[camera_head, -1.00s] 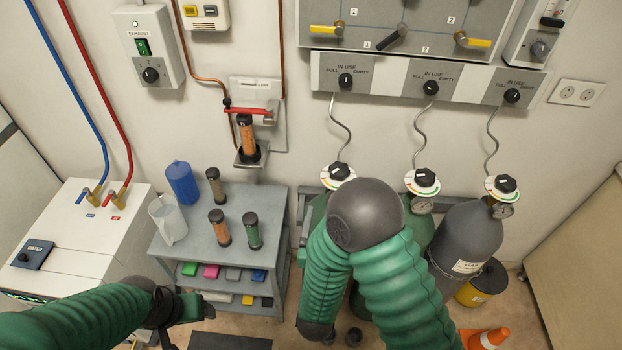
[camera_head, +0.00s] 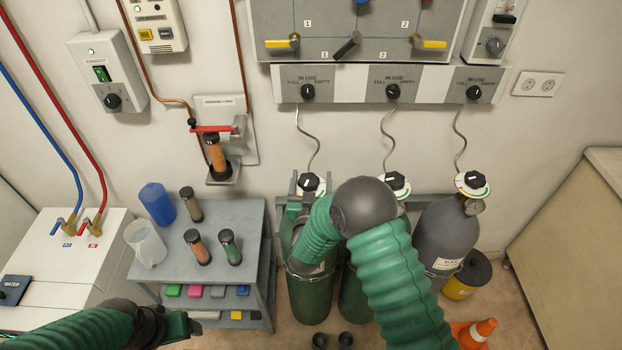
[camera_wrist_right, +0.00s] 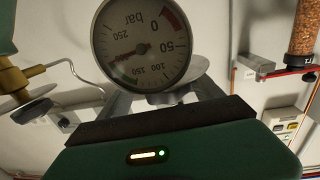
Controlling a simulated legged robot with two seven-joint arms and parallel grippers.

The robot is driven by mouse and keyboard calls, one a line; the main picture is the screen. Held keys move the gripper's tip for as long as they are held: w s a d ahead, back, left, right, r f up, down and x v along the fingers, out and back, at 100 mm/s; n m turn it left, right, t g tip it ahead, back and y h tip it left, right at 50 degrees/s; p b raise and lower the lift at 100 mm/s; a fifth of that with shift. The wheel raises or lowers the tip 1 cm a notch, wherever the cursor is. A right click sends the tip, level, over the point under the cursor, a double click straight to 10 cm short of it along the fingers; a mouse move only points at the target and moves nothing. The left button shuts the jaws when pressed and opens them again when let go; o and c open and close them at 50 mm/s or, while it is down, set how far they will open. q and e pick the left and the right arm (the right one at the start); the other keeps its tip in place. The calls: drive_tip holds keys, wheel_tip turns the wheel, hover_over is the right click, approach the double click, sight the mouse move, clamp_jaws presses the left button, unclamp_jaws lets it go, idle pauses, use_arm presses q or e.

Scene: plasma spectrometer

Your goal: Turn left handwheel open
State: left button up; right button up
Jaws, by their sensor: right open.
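The left handwheel (camera_head: 309,182) is a black knob with a white mark, above a pale dial on top of the left green cylinder (camera_head: 311,296). My right gripper (camera_head: 308,185) is open, with one finger on each side of this handwheel. Whether the fingers touch it I cannot tell. In the right wrist view a round pressure gauge (camera_wrist_right: 147,45) covers much of the space between the fingers, and the handwheel cannot be made out clearly. My left gripper (camera_head: 183,325) is low at the left, in front of the shelf; its jaws are unclear.
A grey shelf (camera_head: 258,225) with bottles and a jug is left of the cylinders. An orange cone (camera_head: 478,331) stands at lower right.

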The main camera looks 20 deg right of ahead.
drive_tip(key=shift+d, duration=0.2)
drive_tip(key=shift+a, duration=0.4)
drive_tip(key=shift+c, duration=0.9)
drive_tip(key=shift+a+r, duration=0.15)
drive_tip(key=shift+a, duration=0.3)
drive_tip(key=c, duration=0.5)
drive_tip(key=shift+c, duration=1.2)
drive_tip(key=shift+s+d, duration=0.1)
drive_tip(key=shift+d, duration=0.2)
drive_tip(key=c, duration=0.4)
use_arm(q)
drive_tip(key=shift+s+a, duration=0.1)
drive_tip(key=shift+a, duration=0.1)
use_arm(e)
drive_tip(key=shift+c, duration=0.2)
